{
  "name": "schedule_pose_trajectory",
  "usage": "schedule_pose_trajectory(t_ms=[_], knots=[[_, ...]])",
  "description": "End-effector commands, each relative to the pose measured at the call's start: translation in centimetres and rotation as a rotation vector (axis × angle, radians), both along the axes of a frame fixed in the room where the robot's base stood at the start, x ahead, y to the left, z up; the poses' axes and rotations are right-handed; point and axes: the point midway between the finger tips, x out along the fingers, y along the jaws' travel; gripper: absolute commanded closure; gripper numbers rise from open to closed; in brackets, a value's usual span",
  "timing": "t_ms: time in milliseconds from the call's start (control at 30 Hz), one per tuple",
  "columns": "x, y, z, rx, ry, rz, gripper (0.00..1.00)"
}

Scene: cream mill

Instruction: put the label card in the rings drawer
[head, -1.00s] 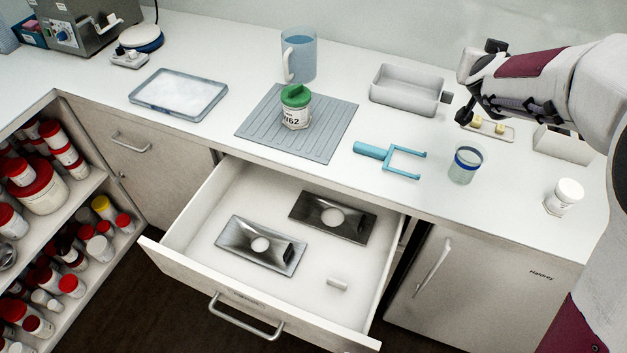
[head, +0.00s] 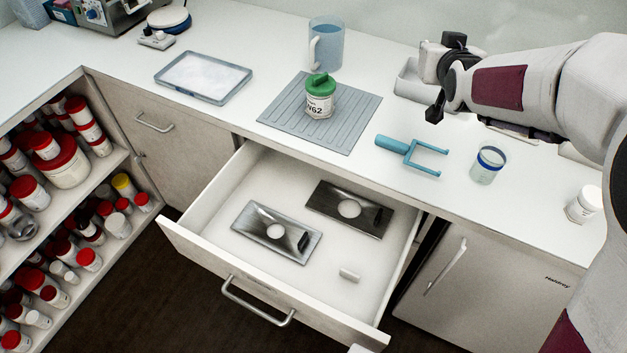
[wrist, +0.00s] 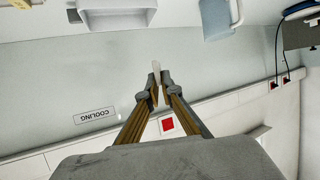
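My gripper (head: 436,108) is raised over the right part of the counter, behind the blue fork-like tool, apart from the drawer. In the wrist view its fingertips (wrist: 160,77) are close together on a thin pale piece seen edge-on, which looks like the label card (wrist: 156,66); its face is not visible. The writing on the drawer front is too small to read.
On the counter are a green-lidded jar (head: 320,98) on a grey mat (head: 285,110), a blue jug (head: 326,45), the blue fork-like tool (head: 412,154), a glass cup (head: 487,165) and a white jar (head: 583,205). The drawer's front right floor is mostly free.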

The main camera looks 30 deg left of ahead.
Motion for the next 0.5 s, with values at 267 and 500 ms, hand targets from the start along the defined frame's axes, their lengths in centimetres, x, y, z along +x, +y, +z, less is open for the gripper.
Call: schedule_pose_trajectory(t_ms=[267, 500], knots=[[-2.5, 4.4, -0.5, -0.001, 0.0, 0.116, 1.0], [-5.6, 8.8, -1.2, 0.0, 0.001, 0.239, 1.0]])
